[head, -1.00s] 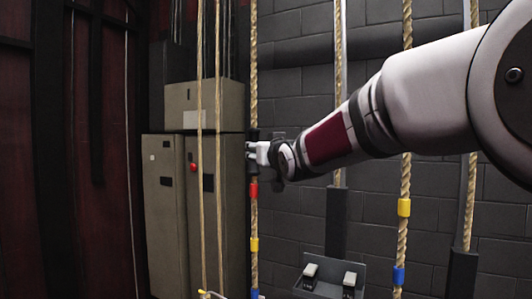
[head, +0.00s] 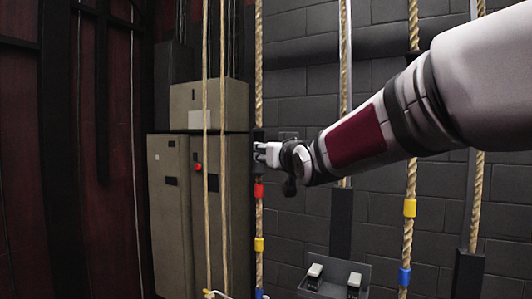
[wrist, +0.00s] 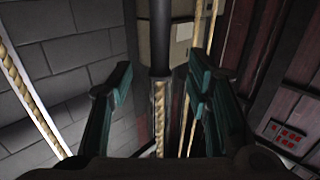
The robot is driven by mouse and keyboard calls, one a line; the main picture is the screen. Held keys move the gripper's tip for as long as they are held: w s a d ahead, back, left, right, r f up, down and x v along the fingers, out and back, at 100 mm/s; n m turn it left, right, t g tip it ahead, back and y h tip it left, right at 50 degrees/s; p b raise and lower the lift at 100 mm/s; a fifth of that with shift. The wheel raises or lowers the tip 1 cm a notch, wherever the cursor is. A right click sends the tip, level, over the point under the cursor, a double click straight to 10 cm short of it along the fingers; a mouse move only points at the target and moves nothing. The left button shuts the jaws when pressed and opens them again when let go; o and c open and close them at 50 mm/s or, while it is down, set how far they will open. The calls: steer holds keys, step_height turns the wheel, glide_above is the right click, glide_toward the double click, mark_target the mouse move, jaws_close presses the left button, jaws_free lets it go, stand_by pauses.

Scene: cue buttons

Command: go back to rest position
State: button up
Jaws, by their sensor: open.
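My gripper (head: 260,153) is at the end of my outstretched arm, near the middle of the head view. It is beside a rope (head: 259,215) that carries a black sleeve and red, yellow and blue bands. In the wrist view my gripper (wrist: 160,78) is open, with one teal-padded finger on each side of a dark sleeve (wrist: 160,40) on a rope. The sleeve stands between the fingers with gaps visible on both sides, and nothing is clamped. Depth between the sleeve and the fingers is hard to tell.
A grey cabinet (head: 170,225) with a red button (head: 198,167) stands left of my gripper. Two pale pedals or switches (head: 315,270) sit on a dark box at the bottom. More banded ropes (head: 410,180) hang at right. A panel of red buttons (wrist: 285,135) shows at the wrist view's right.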

steer(key=s+d+f+m+g+h+p, duration=0.1)
steer(key=s+d+f+g+h+p, duration=0.25)
steer(key=s, duration=0.65)
steer(key=s+d+f+m+g+p, duration=0.15)
steer(key=s+d+f, duration=0.25)
steer(key=s+d, duration=0.4)
steer(key=s+d+f+g+p, duration=0.1)
steer(key=s+f+g, duration=0.1)
steer(key=s, duration=0.7)
steer(key=s+d+f+g+p, duration=0.1)
steer(key=s+f+g, duration=0.2)
steer(key=s, duration=0.7)
steer(key=s+d+f+g+h+p, duration=0.1)
steer(key=s+f+g, duration=0.2)
steer(key=s, duration=0.7)
step_height(320, 180, down, 2)
steer(key=shift+s+d+f, duration=0.15)
steer(key=shift+d+f, duration=0.1)
steer(key=shift+d, duration=0.15)
steer(key=shift+m, duration=0.25)
steer(key=shift+c, duration=1.4)
